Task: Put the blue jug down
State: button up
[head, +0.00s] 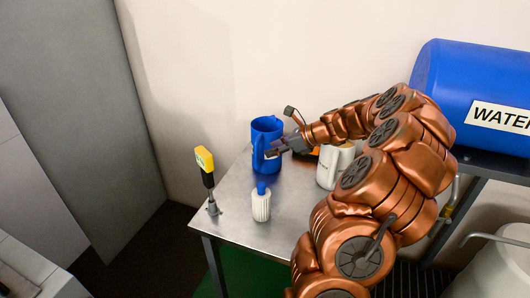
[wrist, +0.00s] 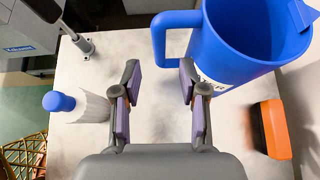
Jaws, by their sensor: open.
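The blue jug (head: 267,146) stands upright on the metal table (head: 232,187), near its back edge. In the wrist view the jug (wrist: 240,45) is at the upper right, with its handle (wrist: 160,38) pointing left. My gripper (head: 272,150) is beside the jug on its handle side. In the wrist view my gripper (wrist: 157,80) has its two fingers apart with bare table between them. The jug's handle lies just beyond the fingertips, and the right fingertip is close to the jug's wall. Whether it touches cannot be told.
A white bottle with a blue cap (head: 261,203) stands near the table's front. A yellow-topped device on a post (head: 206,165) is at the left edge. A white jug (head: 335,166) and an orange-black object (wrist: 270,128) are to the right. A blue water tank (head: 470,95) is behind.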

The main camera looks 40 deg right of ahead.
jog(key=v, duration=0.6)
jog(key=s+a+r+n+g+y, duration=0.2)
jog(key=a+n+g, duration=0.3)
jog(key=a+n, duration=1.2)
jog(key=s+a+f+n+g+h, duration=0.1)
jog(key=s+a+g, duration=0.1)
jog(key=s+a, duration=0.45)
jog(key=s+a+f+n+g+h, duration=0.1)
jog(key=s+a+g, duration=0.15)
jog(key=a, duration=0.75)
jog(key=s+f+n+g+h, duration=0.2)
jog(key=s+n+h, duration=0.3)
jog(key=s+n, duration=0.6)
jog(key=s+f, duration=0.1)
jog(key=s, duration=0.6)
jog(key=shift+a, duration=0.35)
jog(key=shift+f, duration=0.1)
notch_tip(320, 180, up, 10)
jog(key=p, duration=1)
jog(key=shift+r, duration=0.2)
